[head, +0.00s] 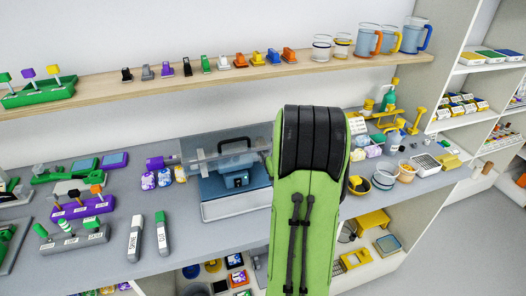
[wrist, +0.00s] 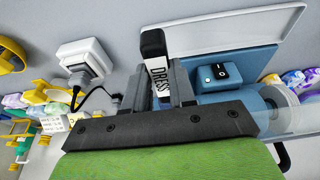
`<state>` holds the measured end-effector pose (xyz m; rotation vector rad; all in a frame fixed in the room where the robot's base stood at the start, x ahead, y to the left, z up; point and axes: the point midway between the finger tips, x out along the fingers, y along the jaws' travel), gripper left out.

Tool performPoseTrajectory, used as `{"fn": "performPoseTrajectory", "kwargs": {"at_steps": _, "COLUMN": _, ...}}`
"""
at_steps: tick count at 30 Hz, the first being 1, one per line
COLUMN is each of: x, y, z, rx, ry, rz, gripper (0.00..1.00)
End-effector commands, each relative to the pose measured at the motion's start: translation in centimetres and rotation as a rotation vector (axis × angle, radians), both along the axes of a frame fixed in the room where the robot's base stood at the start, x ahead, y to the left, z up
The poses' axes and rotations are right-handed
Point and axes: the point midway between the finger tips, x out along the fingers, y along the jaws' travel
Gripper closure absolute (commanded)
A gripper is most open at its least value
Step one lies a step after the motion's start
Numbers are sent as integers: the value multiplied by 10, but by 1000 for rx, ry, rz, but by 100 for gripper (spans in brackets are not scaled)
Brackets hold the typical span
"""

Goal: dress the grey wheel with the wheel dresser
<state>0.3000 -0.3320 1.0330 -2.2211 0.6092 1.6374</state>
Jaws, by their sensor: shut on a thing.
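The wheel dresser (wrist: 157,66), a white bar with a black end and the word DRESS, is between my gripper's fingers (wrist: 161,86) in the wrist view. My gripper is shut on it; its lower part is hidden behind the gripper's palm. The blue polishing machine (head: 236,183) stands on the bench, with a switch box on its front. In the wrist view the blue machine (wrist: 238,62) is just beyond and right of the dresser. A pale, round, see-through part (wrist: 275,108) shows at its right; I cannot tell the grey wheel apart clearly. My arm hides my gripper in the head view.
Bars marked SHINE (head: 135,238) and CUT (head: 162,233) lie on the bench to the left. A purple rack (head: 84,208) stands farther left. Bowls (head: 384,180) and a white basket (head: 427,165) are on the right. A wooden shelf (head: 100,89) runs above.

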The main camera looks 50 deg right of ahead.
Motion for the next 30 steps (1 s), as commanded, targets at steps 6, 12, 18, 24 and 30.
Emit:
{"fn": "performPoseTrajectory", "kwargs": {"at_steps": 6, "x": 2, "y": 2, "z": 0, "rx": -1, "ry": -1, "rz": 0, "gripper": 100}}
{"fn": "performPoseTrajectory", "kwargs": {"at_steps": 12, "x": 4, "y": 5, "z": 0, "rx": -1, "ry": -1, "rz": 1, "gripper": 100}}
{"fn": "performPoseTrajectory", "kwargs": {"at_steps": 18, "x": 7, "y": 7, "z": 0, "rx": -2, "ry": -1, "rz": 2, "gripper": 100}}
{"fn": "performPoseTrajectory", "kwargs": {"at_steps": 24, "x": 7, "y": 8, "z": 0, "rx": -2, "ry": -2, "rz": 2, "gripper": 100}}
{"fn": "performPoseTrajectory", "kwargs": {"at_steps": 30, "x": 5, "y": 7, "z": 1, "rx": -1, "ry": -2, "rz": 1, "gripper": 100}}
